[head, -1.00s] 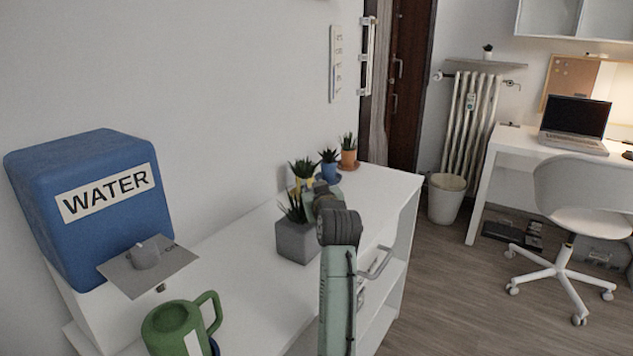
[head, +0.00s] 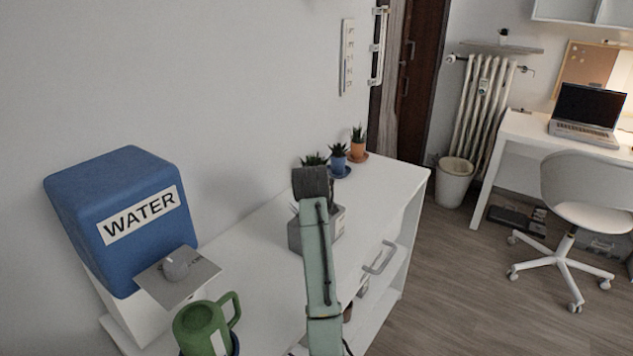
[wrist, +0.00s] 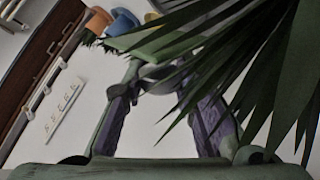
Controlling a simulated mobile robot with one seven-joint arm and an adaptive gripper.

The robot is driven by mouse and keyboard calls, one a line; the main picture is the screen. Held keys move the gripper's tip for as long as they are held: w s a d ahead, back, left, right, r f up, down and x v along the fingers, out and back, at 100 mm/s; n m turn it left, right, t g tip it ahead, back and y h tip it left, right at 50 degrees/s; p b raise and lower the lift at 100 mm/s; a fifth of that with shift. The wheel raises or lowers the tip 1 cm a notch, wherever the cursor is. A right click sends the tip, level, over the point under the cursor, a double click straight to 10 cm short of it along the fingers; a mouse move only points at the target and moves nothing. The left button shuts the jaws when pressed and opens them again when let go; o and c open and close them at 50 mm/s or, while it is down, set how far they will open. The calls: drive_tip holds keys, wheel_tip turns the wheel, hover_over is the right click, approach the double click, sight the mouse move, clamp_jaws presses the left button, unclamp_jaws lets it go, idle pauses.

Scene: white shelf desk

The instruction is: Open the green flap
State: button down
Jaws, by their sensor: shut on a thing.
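In the wrist view, the purple-grey fingers of my gripper (wrist: 165,82) converge on a light green flat piece (wrist: 160,40) at their tips. It may be the green flap, but dark leaves cover part of it and I cannot tell how it is hinged. The head view shows no clear green flap. There, my gripper is hidden behind my green arm, which reaches over the white desk in front of the grey planter (head: 296,236).
Dark spiky leaves (wrist: 255,70) hang close across the wrist view. Small potted plants, one blue (head: 339,162) and one orange (head: 358,148), stand at the desk's back. A blue WATER box (head: 120,220) and green mug (head: 203,328) are at the left. The white desk top (head: 240,262) has free room between.

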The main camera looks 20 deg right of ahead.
idle(0.4)
drive_tip(key=c, duration=1.3)
unclamp_jaws()
drive_tip(key=v, duration=1.2)
